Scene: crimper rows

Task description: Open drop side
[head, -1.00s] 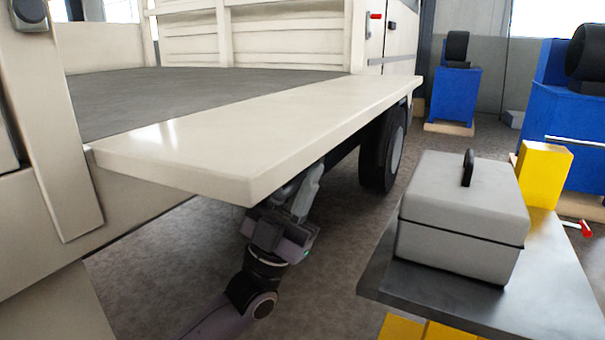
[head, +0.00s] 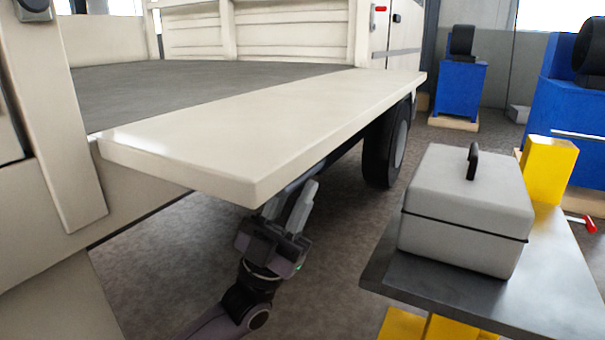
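The drop side (head: 265,130) of the cream truck is a long panel folded down so that it stands out about level with the grey load bed (head: 210,92). My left gripper (head: 287,205) is just below the panel's near outer corner, pointing up. Its fingers look spread with nothing between them, and the panel's edge partly hides one of them. I see no clear contact between the fingers and the panel. My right gripper is not in view.
A grey toolbox (head: 466,212) with a black handle sits on a dark-topped bench (head: 545,285) at the right. A yellow block (head: 548,170) stands behind it. A truck wheel (head: 385,148) is under the panel. Open floor lies between truck and bench.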

